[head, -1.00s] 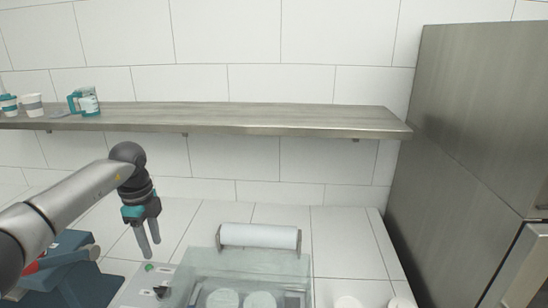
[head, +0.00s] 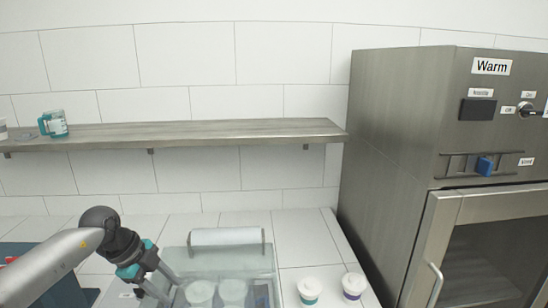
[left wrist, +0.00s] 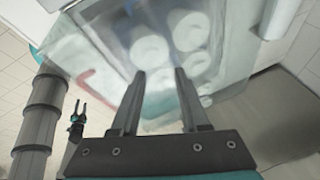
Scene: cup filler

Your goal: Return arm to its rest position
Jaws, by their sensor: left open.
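My left gripper (head: 160,289) is low at the bottom left of the head view, at the left side of the clear box. Its two dark fingers are apart with nothing between them. In the left wrist view its fingers (left wrist: 160,78) point at the clear box, which shows blurred beyond them. A small dark gripper, apparently my right one (left wrist: 78,112), shows at the left of that view. My right arm is not in the head view.
The clear box (head: 262,262) holds white round cups (head: 232,292), with a white roll (head: 227,237) at its back. Two lidded cups (head: 310,290) stand right of it. A shelf (head: 200,133) spans the wall above. A steel warming cabinet (head: 400,130) stands at right.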

